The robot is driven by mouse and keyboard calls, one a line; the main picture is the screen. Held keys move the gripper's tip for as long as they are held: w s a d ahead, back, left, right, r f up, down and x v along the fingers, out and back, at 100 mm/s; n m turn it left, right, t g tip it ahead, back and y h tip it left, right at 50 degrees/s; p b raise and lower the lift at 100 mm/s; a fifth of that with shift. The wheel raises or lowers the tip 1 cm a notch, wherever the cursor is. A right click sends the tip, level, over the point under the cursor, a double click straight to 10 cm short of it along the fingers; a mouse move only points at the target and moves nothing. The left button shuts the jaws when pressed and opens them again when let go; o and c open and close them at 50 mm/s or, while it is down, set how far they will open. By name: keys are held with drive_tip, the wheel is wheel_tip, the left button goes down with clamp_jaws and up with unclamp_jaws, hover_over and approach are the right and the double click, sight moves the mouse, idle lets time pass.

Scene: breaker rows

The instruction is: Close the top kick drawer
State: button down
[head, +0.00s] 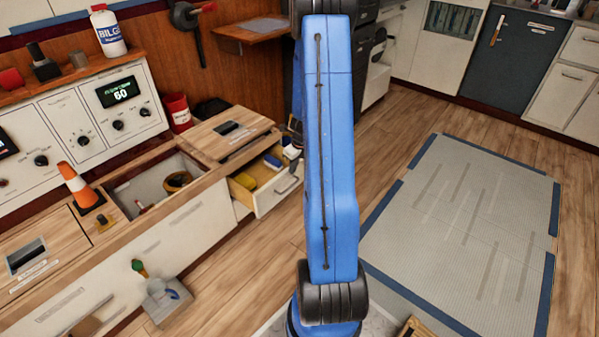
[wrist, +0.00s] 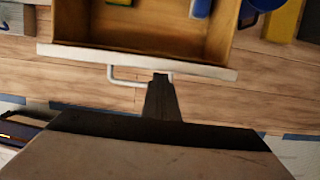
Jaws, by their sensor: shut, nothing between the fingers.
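The kick drawer (head: 277,196) stands open, pulled out from the cabinet under a wooden top. It has a pale front and a bar handle (head: 288,186). Yellow and blue items lie inside it. In the wrist view the drawer's front edge (wrist: 90,55) runs across the upper part, with the handle (wrist: 112,76) sticking out toward me. My gripper (wrist: 160,78) is shut and empty, its tip beside the right end of the handle. I cannot tell whether it touches. In the head view my blue arm hides most of my gripper.
A red container (head: 177,112) stands behind. A grey mat (head: 470,220) lies on the wooden floor to the right. The floor in front of the drawer is clear.

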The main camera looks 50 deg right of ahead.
drive_tip(key=w+a, duration=0.1)
drive_tip(key=w, duration=1.2)
drive_tip(key=shift+w, duration=0.4)
drive_tip(key=shift+s, duration=0.1)
